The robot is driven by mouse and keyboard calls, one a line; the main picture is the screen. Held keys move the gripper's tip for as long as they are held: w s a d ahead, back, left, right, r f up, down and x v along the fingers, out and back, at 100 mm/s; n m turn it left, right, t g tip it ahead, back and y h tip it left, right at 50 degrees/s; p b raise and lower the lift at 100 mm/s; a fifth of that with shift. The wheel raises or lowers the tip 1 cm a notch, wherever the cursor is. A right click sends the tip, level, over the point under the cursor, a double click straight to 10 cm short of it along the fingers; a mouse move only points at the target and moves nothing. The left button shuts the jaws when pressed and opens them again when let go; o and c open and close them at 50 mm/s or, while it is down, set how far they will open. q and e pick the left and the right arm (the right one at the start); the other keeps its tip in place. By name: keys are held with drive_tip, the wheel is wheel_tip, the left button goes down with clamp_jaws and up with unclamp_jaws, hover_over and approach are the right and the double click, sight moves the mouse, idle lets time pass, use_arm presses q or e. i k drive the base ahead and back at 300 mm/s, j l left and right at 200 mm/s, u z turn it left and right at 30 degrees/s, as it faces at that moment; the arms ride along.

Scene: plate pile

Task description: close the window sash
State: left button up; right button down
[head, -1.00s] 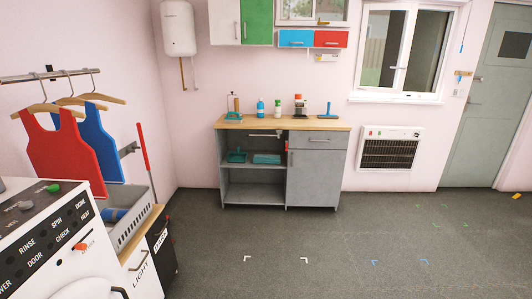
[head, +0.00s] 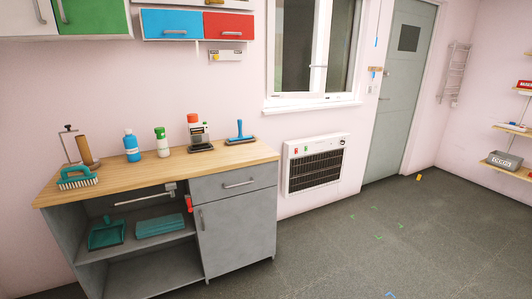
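The white-framed window (head: 272,78) is on the pink wall above and to the right of the workbench, cut off at the top of the head view. Its sash (head: 343,47) has dark glass panes and a white upright with a small handle (head: 318,66) near the middle. I cannot tell clearly whether the sash stands slightly ajar. A white sill (head: 312,107) runs below it. Neither of my grippers shows in the head view.
A grey workbench with a wooden top (head: 220,157) stands left of the window, with bottles and brushes on it. A white heater (head: 316,165) hangs below the window. A grey door (head: 402,85) is to the right. The floor (head: 340,250) ahead is mostly clear.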

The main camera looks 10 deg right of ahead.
sight(271, 4)
drive_tip(key=i+l+z, duration=0.2)
drive_tip(key=i+z, duration=0.25)
drive_tip(key=i, duration=0.4)
drive_tip(key=i+z, duration=0.45)
drive_tip(key=i, duration=0.35)
